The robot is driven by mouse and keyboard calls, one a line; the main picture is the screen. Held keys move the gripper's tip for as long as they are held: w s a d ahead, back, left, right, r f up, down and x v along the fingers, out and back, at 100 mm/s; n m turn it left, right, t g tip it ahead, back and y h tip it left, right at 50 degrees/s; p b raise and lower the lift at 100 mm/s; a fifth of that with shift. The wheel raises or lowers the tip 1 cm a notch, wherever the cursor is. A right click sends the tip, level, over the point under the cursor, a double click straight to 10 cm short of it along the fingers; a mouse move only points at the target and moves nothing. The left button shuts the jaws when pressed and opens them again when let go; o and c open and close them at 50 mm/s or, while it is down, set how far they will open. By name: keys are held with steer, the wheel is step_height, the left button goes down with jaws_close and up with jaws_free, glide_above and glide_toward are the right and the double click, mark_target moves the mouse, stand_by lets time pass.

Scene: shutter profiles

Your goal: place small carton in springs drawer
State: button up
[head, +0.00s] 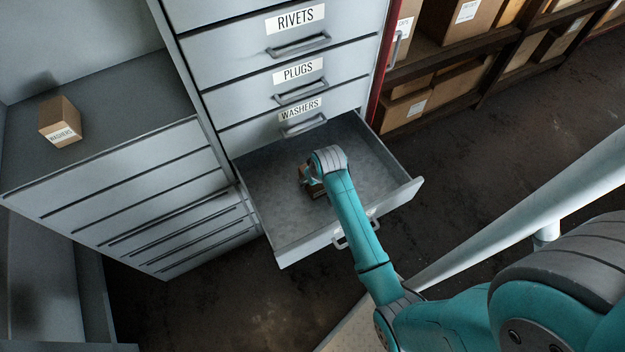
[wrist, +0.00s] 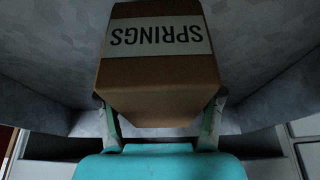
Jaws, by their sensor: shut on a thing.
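A small brown carton (wrist: 160,85) fills the middle of the wrist view, with a white label reading SPRINGS upside down. My gripper (wrist: 160,118) is shut on it, one finger at each side. In the head view the carton (head: 312,181) is inside the open drawer (head: 265,215), partly hidden by my wrist. Its gap to the drawer floor cannot be told. The open drawer is below the drawers labelled RIVETS (head: 295,18), PLUGS (head: 298,70) and WASHERS (head: 300,109). Its own label is not visible.
Another small carton labelled WASHERS (head: 60,121) stands on the grey side cabinet (head: 115,95) at left. Shelves with several brown boxes (head: 462,80) stand at the back right. The open drawer's front panel (head: 345,225) lies beneath my arm. The drawer floor around the carton looks bare.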

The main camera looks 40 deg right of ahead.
steer(key=shift+f, duration=0.75)
steer(key=o, duration=1.4)
steer(key=shift+f, duration=0.1)
steer(key=v, duration=1.2)
steer(key=shift+s, duration=0.1)
